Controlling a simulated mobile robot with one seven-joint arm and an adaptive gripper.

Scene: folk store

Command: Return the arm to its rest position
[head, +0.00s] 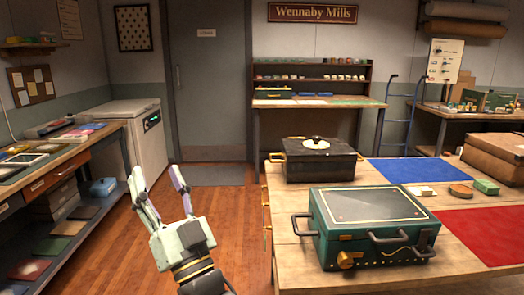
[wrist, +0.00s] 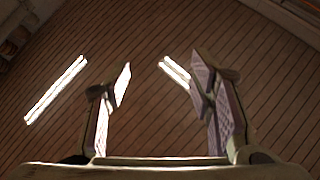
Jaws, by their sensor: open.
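My gripper (head: 160,188) is at the lower middle-left of the head view, raised over the wooden floor to the left of the near table. Its two fingers are apart, with nothing between them. The wrist view shows the same open gripper (wrist: 160,88), its fingers spread and empty. Behind them is a striped plank surface with two bright streaks. My gripper touches nothing that I can see.
A table (head: 300,256) at the right bears a green case (head: 330,245), a black box (head: 302,165), a blue mat (head: 415,171) and a red mat (head: 490,228). A bench (head: 100,142) runs along the left. Wooden floor (head: 120,245) lies clear between them.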

